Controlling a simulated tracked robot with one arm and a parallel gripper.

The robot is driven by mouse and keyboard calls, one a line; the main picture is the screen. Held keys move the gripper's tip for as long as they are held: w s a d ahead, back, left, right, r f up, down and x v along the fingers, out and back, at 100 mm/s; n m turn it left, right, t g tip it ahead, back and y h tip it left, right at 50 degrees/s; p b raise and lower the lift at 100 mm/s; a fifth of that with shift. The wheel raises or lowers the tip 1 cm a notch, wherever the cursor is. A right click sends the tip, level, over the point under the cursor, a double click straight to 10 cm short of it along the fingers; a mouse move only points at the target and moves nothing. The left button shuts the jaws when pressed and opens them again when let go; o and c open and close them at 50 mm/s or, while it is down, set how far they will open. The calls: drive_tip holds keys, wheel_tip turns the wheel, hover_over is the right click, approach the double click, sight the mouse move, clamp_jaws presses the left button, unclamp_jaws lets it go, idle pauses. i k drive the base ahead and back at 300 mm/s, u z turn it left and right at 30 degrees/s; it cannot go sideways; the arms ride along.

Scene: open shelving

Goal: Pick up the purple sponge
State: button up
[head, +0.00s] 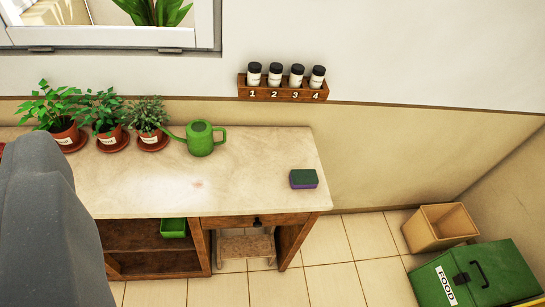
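The purple sponge (303,181) lies flat near the right end of the counter, close to its front right corner. It is a small block with a dark green top and a purple lower side. Nothing touches it. My gripper's fingers do not show in the head view. A grey rounded part of my own body fills the lower left and hides that end of the counter.
A green watering can (201,140) and several potted plants (104,114) stand along the back of the counter (240,180). A rack of numbered jars (283,93) hangs on the wall. A tan bin (438,227) and green FOOD box (475,278) stand right. Tiled floor between is clear.

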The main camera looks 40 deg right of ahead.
sight(300, 178)
drive_tip(key=z, duration=0.3)
drive_tip(key=i, duration=1)
drive_tip(key=z, duration=0.7)
